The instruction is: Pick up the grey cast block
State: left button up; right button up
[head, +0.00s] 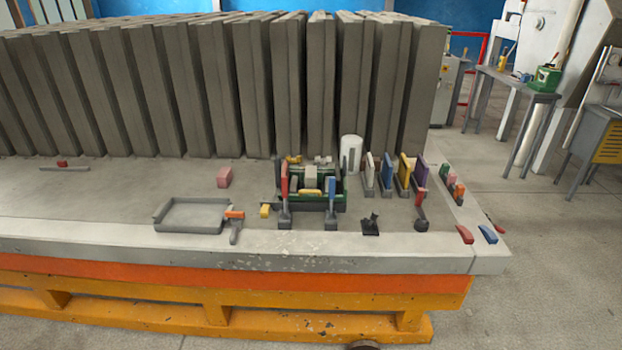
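Neither of my grippers shows in the head view. I cannot tell for sure which thing is the grey cast block. Small pale grey blocks (311,176) sit in a dark green crate (342,201) right of the middle of the table, partly hidden by upright red-handled and blue-handled tools standing in front. Tall dark grey slabs (210,90) stand on edge in a long row along the back of the table.
A shallow grey tray (157,219) lies at the table's front, with an orange-headed tool (234,215) beside it. A pink block (224,177) and a white cylinder (351,154) stand farther back. Several coloured upright pieces (387,172) crowd the right. The table's left part is mostly clear.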

aim_at(311, 171)
jog(key=i+j, duration=0.6)
jog(key=i, duration=0.15)
jog(key=i+j, duration=0.6)
jog(key=i, duration=0.15)
jog(key=l+z, duration=0.05)
